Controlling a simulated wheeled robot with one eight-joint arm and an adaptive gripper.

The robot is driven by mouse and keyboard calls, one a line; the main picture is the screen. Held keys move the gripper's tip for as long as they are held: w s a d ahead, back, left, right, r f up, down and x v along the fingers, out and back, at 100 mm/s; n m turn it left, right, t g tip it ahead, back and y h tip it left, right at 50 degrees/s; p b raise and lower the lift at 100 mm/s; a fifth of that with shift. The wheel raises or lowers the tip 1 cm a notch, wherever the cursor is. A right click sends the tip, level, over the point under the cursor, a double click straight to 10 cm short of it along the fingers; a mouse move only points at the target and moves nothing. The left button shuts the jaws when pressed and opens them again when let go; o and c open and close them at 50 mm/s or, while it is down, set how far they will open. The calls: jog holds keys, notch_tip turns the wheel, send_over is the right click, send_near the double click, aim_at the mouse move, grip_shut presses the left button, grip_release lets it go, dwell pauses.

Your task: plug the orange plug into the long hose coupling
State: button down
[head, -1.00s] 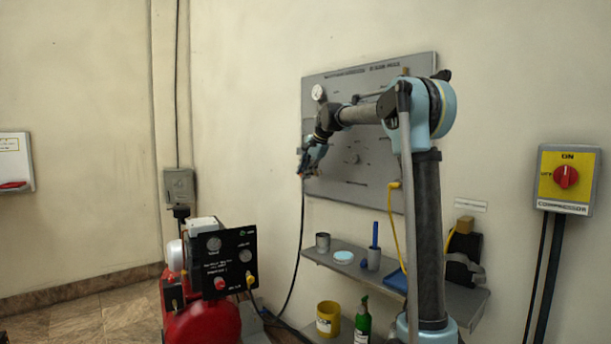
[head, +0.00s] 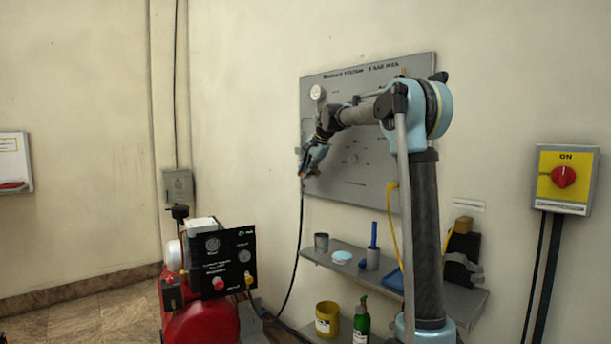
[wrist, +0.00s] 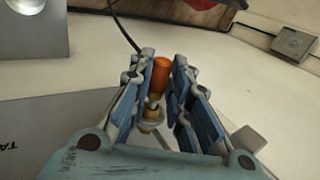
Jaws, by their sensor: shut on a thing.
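The orange plug (wrist: 161,76) sits between the two blue-padded fingers of my gripper (wrist: 163,62) in the wrist view, near their tips. My gripper is shut on it. A brass fitting (wrist: 152,115) shows below the orange part, deeper between the fingers. A black hose (wrist: 124,32) runs up and left from behind the plug. In the head view, my gripper (head: 306,168) is in front of the left edge of the grey panel, with a small orange-red spot at its tip. The black hose (head: 298,245) hangs from there towards the floor. I cannot make out the long hose coupling.
The grey panel (head: 335,180) with a gauge (head: 317,92) is on the wall. Below it, a shelf (head: 320,255) holds a cup, a blue item and others. A red compressor (head: 205,322) stands left. A yellow bucket (head: 327,318) and green bottle (head: 362,320) stand below the shelf.

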jog(key=shift+w+d, duration=0.4)
jog(key=shift+w+d+r, duration=0.2)
jog(key=shift+w+d, duration=0.05)
dwell(0.8)
jog(key=shift+s+a+f, duration=0.2)
dwell(0.3)
jog(key=shift+a+f, duration=0.1)
jog(key=shift+s+a, duration=0.25)
jog(key=shift+s, duration=0.1)
jog(key=shift+s+t+y, duration=0.1)
jog(key=shift+t+y, duration=0.2)
dwell(0.9)
